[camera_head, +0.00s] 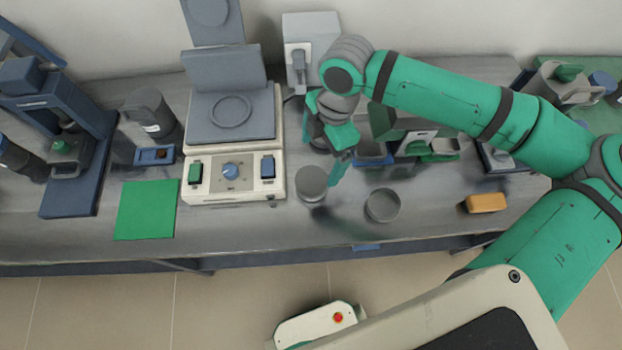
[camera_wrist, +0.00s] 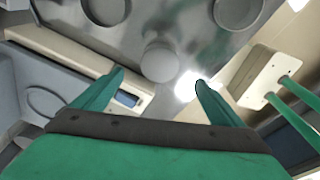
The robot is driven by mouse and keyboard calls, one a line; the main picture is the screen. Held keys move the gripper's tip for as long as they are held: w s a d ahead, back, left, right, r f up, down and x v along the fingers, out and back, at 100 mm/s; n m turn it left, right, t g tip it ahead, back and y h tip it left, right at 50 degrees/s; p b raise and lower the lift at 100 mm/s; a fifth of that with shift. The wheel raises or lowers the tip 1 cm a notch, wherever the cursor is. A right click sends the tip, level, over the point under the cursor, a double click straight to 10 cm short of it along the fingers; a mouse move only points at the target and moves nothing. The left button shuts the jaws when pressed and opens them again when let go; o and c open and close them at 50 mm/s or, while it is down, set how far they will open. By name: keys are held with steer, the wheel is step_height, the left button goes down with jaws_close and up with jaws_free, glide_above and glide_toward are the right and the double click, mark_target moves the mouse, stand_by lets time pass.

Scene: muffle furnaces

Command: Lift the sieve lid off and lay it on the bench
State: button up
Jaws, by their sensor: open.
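A small grey cylinder, which looks like the sieve with its lid (camera_head: 312,179) on top, stands on the bench (camera_head: 240,225) right of the beige furnace. In the wrist view its round flat top (camera_wrist: 160,62) lies just beyond and between my fingertips. The seam between lid and sieve cannot be made out. My gripper (camera_head: 338,172) is open and empty, pointing down just right of the cylinder in the head view. In the wrist view its two green fingers (camera_wrist: 160,82) are spread apart. Whether they touch the cylinder cannot be told.
A round grey open dish (camera_head: 382,206) stands to the right, also in the wrist view (camera_wrist: 238,10). The beige furnace (camera_head: 232,185) stands close on the left, a green mat (camera_head: 147,210) beyond it. An orange block (camera_head: 486,203) lies at right. Bench between dish and block is clear.

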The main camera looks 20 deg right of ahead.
glide_above(312, 179)
steer(key=d, duration=0.1)
step_height(312, 179, down, 5)
steer(key=shift+w+d+r, duration=0.1)
steer(key=shift+d+r, duration=0.05)
steer(key=shift+s+a+f, duration=0.1)
steer(key=shift+a+f, duration=0.1)
steer(key=shift+f, duration=0.65)
steer(key=shift+s+a+f, duration=0.1)
steer(key=shift+a+f, duration=0.1)
steer(key=shift+f, duration=0.65)
steer(key=shift+s+a+f, duration=0.1)
steer(key=shift+a+f, duration=0.1)
steer(key=shift+f, duration=0.65)
steer(key=shift+w, duration=0.25)
steer(key=c, duration=1.2)
